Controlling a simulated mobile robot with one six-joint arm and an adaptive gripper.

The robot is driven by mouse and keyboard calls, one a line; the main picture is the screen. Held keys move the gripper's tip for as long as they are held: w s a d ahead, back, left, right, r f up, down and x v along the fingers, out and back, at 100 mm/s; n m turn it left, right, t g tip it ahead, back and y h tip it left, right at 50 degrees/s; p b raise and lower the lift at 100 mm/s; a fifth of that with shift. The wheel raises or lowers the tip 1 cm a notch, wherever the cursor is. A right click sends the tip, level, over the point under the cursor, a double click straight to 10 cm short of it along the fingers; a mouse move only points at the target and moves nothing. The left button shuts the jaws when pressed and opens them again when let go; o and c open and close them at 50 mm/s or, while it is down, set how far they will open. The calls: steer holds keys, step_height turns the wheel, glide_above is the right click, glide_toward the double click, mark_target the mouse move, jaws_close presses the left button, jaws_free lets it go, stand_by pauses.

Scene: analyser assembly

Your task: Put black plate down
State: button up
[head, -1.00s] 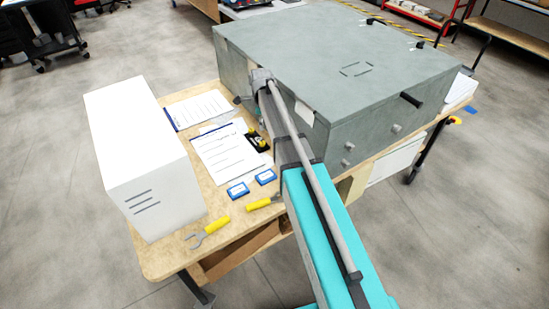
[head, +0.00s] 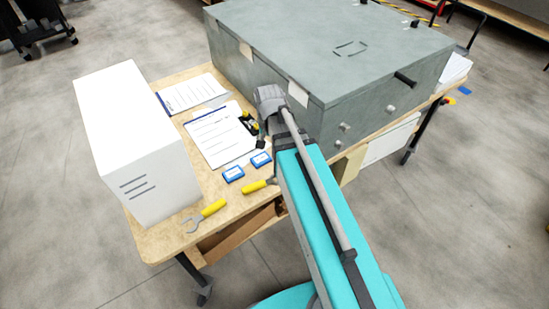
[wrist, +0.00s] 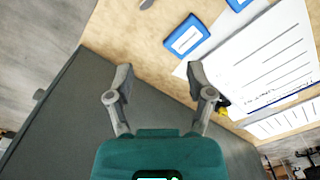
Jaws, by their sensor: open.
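My gripper (wrist: 160,80) is open, with its two fingers spread and nothing between them in the wrist view. It hangs beside the grey cabinet, above the edge of the wooden table. In the head view my arm hides the fingers. A small black piece with yellow on it (head: 249,124) lies on the table by the papers, left of my arm's end. I cannot tell whether it is the black plate. In the wrist view a yellow and black bit (wrist: 222,103) shows beside the right finger, partly hidden. No other black plate is clear.
The grey cabinet (head: 330,60) fills the table's back right. A white box (head: 135,135) stands at the left. Papers (head: 212,140), two blue boxes (head: 233,173) and yellow-handled tools (head: 213,208) lie between. Bare wood shows near the front left corner.

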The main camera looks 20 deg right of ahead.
steer(key=s+n, duration=0.5)
steer(key=s, duration=0.1)
steer(key=shift+s+a+n, duration=0.15)
steer(key=shift+s+n, duration=0.15)
steer(key=shift+s, duration=0.05)
steer(key=shift+r, duration=0.1)
step_height(320, 180, up, 14)
steer(key=p, duration=1.4)
steer(key=shift+r+p, duration=0.15)
steer(key=shift+p, duration=0.15)
steer(key=shift+c, duration=0.8)
